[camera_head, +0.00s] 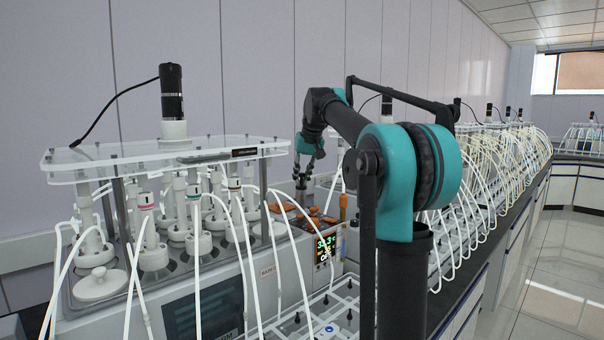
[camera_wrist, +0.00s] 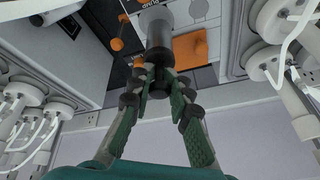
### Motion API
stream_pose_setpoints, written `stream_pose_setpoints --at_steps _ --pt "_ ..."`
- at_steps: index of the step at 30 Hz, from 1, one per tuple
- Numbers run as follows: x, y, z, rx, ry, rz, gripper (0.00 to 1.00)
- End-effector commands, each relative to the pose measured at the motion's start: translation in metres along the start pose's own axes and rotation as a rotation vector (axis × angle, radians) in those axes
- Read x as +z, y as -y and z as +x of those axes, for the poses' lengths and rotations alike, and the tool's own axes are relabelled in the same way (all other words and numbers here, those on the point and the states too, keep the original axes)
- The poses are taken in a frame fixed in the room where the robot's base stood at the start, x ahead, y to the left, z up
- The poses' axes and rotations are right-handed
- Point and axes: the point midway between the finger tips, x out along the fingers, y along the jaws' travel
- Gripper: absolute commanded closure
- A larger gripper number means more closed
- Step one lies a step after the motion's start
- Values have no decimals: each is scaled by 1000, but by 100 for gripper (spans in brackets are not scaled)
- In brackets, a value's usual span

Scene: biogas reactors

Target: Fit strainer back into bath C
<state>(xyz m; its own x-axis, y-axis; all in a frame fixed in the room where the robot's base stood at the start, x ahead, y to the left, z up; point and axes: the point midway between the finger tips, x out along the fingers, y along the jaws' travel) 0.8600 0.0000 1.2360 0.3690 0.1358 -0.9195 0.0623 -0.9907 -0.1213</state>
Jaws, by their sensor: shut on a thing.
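My gripper (camera_head: 308,163) hangs fingers down behind the front bath's control box, near the wall. In the wrist view its two green-padded fingers (camera_wrist: 160,88) are shut on a dark cylindrical piece with a wider grey end, which looks like the strainer (camera_wrist: 158,27). The same dark piece shows small below the fingers in the head view (camera_head: 300,185). Its far end points to a panel with orange parts, and I cannot tell whether it touches. The control box (camera_head: 290,272) has a lit display (camera_head: 327,248) and a small label too blurred to read surely.
A reactor bath (camera_head: 100,285) with a clear lid plate (camera_head: 110,158), bottles and white tubes stands at the left. Orange parts (camera_head: 325,218) lie on the control box top. More tubed baths (camera_head: 480,165) line the bench to the right. White tubes hang close around my arm.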

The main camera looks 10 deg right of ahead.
Motion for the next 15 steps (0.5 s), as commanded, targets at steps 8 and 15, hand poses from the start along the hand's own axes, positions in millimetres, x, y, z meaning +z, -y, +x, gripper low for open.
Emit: stream_pose_setpoints --at_steps 8,15 --pt "7 -2 17 0 0 0 100" --pt "13 -3 32 -2 1 0 100"
